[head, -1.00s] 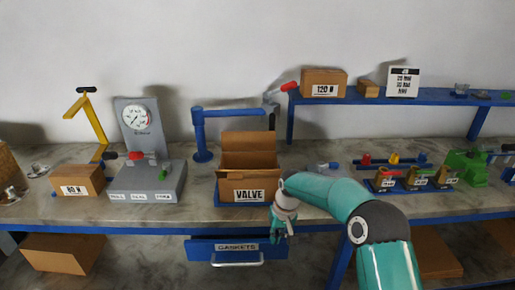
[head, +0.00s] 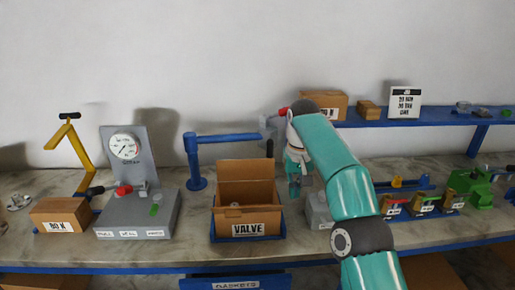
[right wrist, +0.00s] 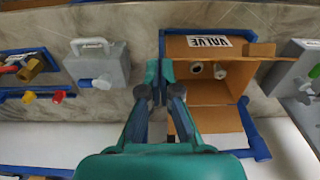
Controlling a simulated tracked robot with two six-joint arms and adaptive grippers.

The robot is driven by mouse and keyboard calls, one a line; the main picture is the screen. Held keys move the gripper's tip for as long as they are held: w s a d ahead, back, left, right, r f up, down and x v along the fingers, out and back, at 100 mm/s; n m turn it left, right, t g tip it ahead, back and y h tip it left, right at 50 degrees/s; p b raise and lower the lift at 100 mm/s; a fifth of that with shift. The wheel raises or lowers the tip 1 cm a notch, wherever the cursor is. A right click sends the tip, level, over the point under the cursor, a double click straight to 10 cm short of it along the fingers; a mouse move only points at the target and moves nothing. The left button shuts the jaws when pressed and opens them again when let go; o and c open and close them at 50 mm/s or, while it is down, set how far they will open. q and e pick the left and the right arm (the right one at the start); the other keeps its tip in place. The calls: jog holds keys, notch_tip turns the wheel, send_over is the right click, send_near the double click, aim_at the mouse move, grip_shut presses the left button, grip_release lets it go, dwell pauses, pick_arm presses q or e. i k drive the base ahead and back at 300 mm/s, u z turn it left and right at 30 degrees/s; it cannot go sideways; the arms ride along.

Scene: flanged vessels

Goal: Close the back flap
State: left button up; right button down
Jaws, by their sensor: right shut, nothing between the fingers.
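The cardboard box labelled VALVE (head: 247,225) stands on the bench in a blue frame, open at the top. Its back flap (head: 246,170) stands up at the rear edge. In the right wrist view the box appears turned around, with the VALVE label (right wrist: 208,41) at the top and the back flap (right wrist: 217,120) below the opening. White round parts show inside. My right gripper (head: 295,187) is shut and empty, just right of the box and pointing down. Its fingers also show in the wrist view (right wrist: 159,82), beside the box's edge. My left gripper is out of view.
A blue post with a horizontal arm (head: 226,138) stands behind the box. A grey case (head: 320,211) sits close on the right. A gauge stand (head: 137,205) is on the left. A blue raised shelf (head: 430,117) runs behind on the right.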

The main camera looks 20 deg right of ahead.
aim_at(262, 168)
jog(key=i, duration=1.2)
jog(key=u, duration=0.05)
